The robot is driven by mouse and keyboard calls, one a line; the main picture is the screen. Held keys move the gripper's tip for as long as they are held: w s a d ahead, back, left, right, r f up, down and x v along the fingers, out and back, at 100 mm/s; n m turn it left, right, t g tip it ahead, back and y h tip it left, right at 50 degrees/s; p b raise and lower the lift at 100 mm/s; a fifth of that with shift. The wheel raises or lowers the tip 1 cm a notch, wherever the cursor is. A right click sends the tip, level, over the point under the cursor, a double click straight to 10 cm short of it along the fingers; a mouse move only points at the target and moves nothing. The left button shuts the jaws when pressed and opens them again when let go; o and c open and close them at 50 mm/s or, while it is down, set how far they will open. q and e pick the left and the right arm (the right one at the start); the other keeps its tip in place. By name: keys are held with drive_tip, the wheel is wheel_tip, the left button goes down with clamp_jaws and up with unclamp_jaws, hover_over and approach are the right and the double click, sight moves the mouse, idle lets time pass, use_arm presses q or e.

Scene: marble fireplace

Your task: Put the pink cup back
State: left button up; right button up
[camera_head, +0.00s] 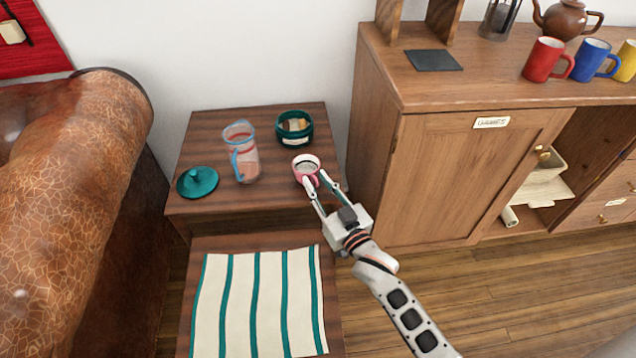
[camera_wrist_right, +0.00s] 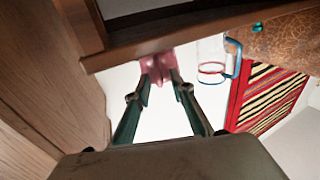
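The pink cup (camera_head: 306,168) is at the right front part of the small dark wooden side table (camera_head: 215,212), upright or nearly so. My right gripper (camera_head: 318,187) reaches it from the front right, its two fingers converging at the cup. In the right wrist view, where the scene appears upside down, the cup (camera_wrist_right: 157,67) is between the fingertips (camera_wrist_right: 161,78), which look closed onto it. The cup's base seems at table level, but I cannot tell whether it touches. My left gripper is not in view.
A clear jug with a blue handle (camera_head: 243,155), a teal lid (camera_head: 197,182) and a teal container (camera_head: 294,128) share the table. A striped cloth (camera_head: 258,300) lies in front. A wooden cabinet (camera_head: 450,180) at right carries red (camera_head: 546,60), blue (camera_head: 592,60) and yellow mugs (camera_head: 627,62).

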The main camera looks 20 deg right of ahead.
drive_tip(key=shift+r, duration=0.25)
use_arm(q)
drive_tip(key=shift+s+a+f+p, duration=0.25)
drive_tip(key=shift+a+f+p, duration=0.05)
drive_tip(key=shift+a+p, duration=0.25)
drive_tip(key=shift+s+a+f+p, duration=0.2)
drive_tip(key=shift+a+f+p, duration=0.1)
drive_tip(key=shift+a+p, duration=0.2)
use_arm(e)
drive_tip(key=s+d, duration=0.2)
drive_tip(key=s, duration=0.9)
drive_tip(key=shift+s+f, duration=0.35)
drive_tip(key=shift+s, duration=0.05)
